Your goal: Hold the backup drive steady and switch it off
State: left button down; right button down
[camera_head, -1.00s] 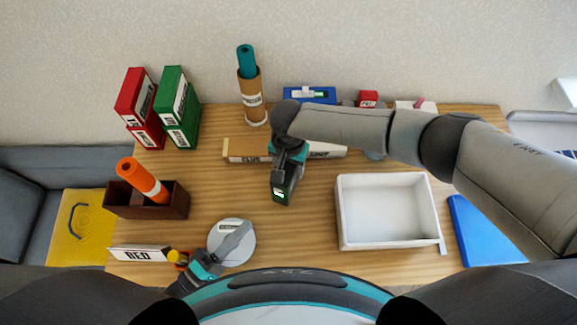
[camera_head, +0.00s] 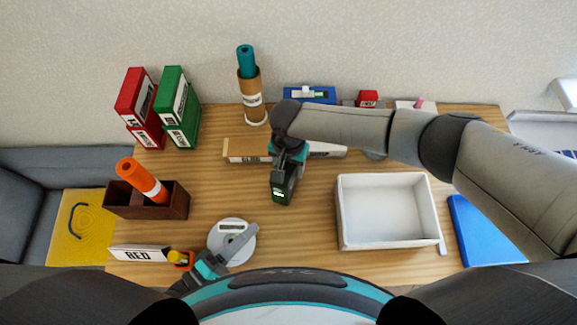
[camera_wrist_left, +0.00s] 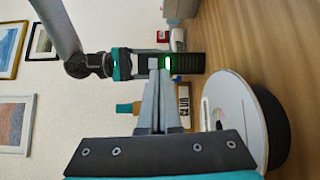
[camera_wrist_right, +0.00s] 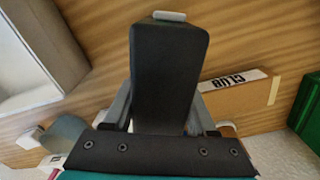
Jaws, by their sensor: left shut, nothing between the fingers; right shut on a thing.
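The backup drive (camera_head: 281,190) is a dark block with a small lit face, held above the table's middle. My right gripper (camera_head: 287,162) is shut on it; the right wrist view shows the drive (camera_wrist_right: 168,75) between both fingers, with a pale tab (camera_wrist_right: 169,16) at its far end. I cannot tell the switch's position. My left gripper (camera_head: 254,231) is shut and empty, over the grey round disc stand (camera_head: 218,252). In the left wrist view its closed fingers (camera_wrist_left: 160,80) point towards the drive (camera_wrist_left: 188,63), which shows a green glow. Contact cannot be told there.
A white tray (camera_head: 342,225) stands right of the drive. A cardboard box (camera_head: 238,148) lies behind it. A brown holder (camera_head: 180,200) with an orange roll and a RED sign (camera_head: 140,254) are at the left. Bare wood lies around the drive.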

aim_at(278, 191)
pick_arm(q)
jog(key=d+g, duration=0.1)
jog(key=s+d+f+m+g, duration=0.1)
jog(key=s+d+m+g, duration=0.1)
jog(key=d, duration=0.1)
jog(key=shift+s+d+f+g+y, duration=0.1)
jog(key=shift+s+f+g+y, duration=0.1)
jog(key=shift+f+g+y, duration=0.1)
jog(key=shift+s+d+f+m+g+y, duration=0.1)
jog(key=shift+s+d+m+g+y, duration=0.3)
jog(key=shift+m+g+y, duration=0.25)
jog(key=shift+s+m+g+y, duration=0.15)
jog(key=shift+m+g+y, duration=0.15)
jog(key=shift+y, duration=0.25)
jog(key=shift+a+r+m+y, duration=0.4)
jog(key=shift+r+y, duration=0.2)
jog(key=shift+y, duration=0.2)
jog(key=w+r+y, duration=0.2)
jog(key=w, duration=0.7)
jog(key=shift+w+d+r+y, duration=0.2)
jog(key=shift+w+r+y, duration=0.1)
jog(key=shift+r, duration=0.1)
jog(key=shift+w, duration=0.1)
dwell(0.3)
